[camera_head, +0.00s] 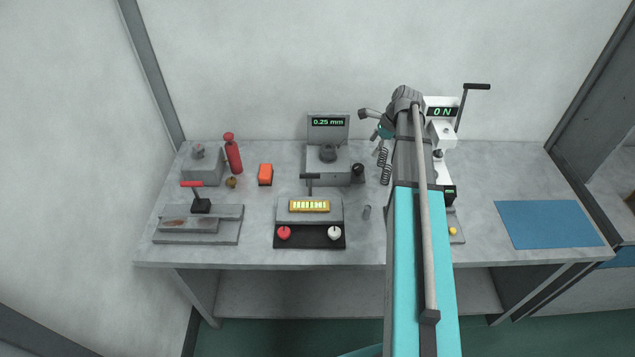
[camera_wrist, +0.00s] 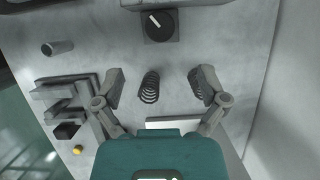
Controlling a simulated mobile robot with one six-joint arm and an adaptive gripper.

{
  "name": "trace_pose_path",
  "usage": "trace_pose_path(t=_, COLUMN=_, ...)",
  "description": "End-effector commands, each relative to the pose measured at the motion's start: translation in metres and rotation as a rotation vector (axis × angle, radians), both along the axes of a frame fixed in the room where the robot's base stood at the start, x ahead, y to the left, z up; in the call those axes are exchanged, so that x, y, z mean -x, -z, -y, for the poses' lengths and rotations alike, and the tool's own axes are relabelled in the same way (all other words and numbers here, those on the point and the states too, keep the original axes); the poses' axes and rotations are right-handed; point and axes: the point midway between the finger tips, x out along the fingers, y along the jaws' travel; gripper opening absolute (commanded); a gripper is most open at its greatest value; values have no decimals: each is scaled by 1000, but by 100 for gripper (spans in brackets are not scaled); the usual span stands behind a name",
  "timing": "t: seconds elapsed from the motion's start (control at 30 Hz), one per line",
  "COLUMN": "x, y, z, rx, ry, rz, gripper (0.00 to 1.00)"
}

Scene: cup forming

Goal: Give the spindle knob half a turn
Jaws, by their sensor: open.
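The spindle knob appears to be the dark round knob (camera_head: 358,170) at the right side of the grey gauge block (camera_head: 330,178), whose display reads 0.25 mm. In the wrist view a dark knob (camera_wrist: 160,23) with a white mark sits at the top, beyond the fingertips. The mark runs diagonally. My gripper (camera_wrist: 160,80) is open and empty, its fingers apart above the bench, with a coil spring between them in the picture. It is apart from the knob. In the head view my gripper (camera_head: 380,147) is small and partly hidden by my arm.
Coil springs (camera_head: 384,157) are right of the knob. A white press (camera_head: 441,135) reading 0 N stands behind my arm. A small grey cylinder (camera_head: 367,212) stands in front. A black panel with red and white buttons (camera_head: 309,238) lies front left. The blue mat (camera_head: 548,224) is bare.

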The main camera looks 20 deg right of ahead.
Motion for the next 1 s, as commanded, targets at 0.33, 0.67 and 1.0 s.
trace_pose_path(t=0.33, x=4, y=-34, z=12, rx=0, ry=-1, rz=0, gripper=92)
trace_pose_path(t=0.67, x=21, y=-30, z=-36, rx=72, ry=-250, rz=52, gripper=92)
trace_pose_path(t=1.0, x=40, y=-31, z=-80, rx=142, ry=-518, rz=102, gripper=92)
